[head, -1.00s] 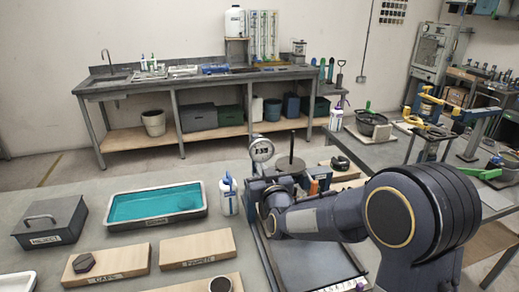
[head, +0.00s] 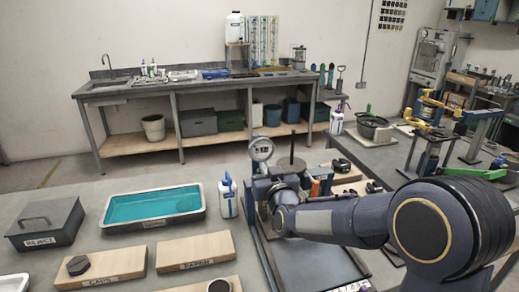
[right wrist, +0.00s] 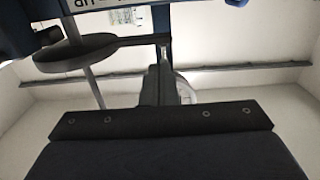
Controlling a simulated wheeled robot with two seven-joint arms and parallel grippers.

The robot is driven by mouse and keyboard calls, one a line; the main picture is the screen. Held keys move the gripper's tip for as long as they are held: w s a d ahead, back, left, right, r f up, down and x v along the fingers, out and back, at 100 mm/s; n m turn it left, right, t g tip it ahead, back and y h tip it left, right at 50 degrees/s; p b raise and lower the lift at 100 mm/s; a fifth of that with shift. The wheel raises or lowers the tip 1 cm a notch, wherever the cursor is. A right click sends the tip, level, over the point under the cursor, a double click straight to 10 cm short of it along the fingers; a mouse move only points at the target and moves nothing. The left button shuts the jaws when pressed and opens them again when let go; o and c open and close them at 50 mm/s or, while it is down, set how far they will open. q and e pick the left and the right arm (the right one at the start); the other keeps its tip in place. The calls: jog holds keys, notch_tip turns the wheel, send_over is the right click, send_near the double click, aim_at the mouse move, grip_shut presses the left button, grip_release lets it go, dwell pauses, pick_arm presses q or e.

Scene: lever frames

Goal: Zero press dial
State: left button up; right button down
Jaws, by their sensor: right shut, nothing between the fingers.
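The press dial (head: 261,149) is a round white-faced gauge at the back left of the press (head: 290,185); its reading is too small to tell. A dark round plate (head: 291,165) with an upright rod stands right of it. My right arm reaches in from the right, its wrist low in front of the press, below the dial. The right gripper (right wrist: 164,62) is shut and empty in the right wrist view, its thin fingers pointing away. A dark disc (right wrist: 75,52) on a rod is left of them. Whether the fingers touch anything cannot be told. My left gripper is not in view.
A spray bottle (head: 227,196) stands close left of the press. Left of it are a teal-filled tray (head: 125,221), a lidded grey reject box (head: 45,224) and labelled wooden boards (head: 196,252). A side table with a black pan (head: 373,125) is at the right.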

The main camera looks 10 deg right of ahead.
jog(key=shift+r, duration=0.25)
jog(key=s+f+b, duration=0.1)
jog(key=s, duration=0.5)
jog(key=shift+b, duration=0.4)
jog(key=shift+d, duration=0.1)
jog(key=s+d+f+g+y, duration=0.1)
jog(key=s+f+g, duration=0.2)
jog(key=s, duration=0.8)
jog(key=s+d+f+m+g+y+p, duration=0.1)
jog(key=s+f+g, duration=0.2)
jog(key=s, duration=0.7)
jog(key=s+d+f+m+g+y, duration=0.1)
jog(key=s+f+g, duration=0.2)
jog(key=s+g, duration=0.3)
jog(key=s, duration=0.5)
jog(key=shift+s+f+p, duration=0.3)
jog(key=shift+s+p, duration=0.05)
jog(key=shift+p, duration=0.05)
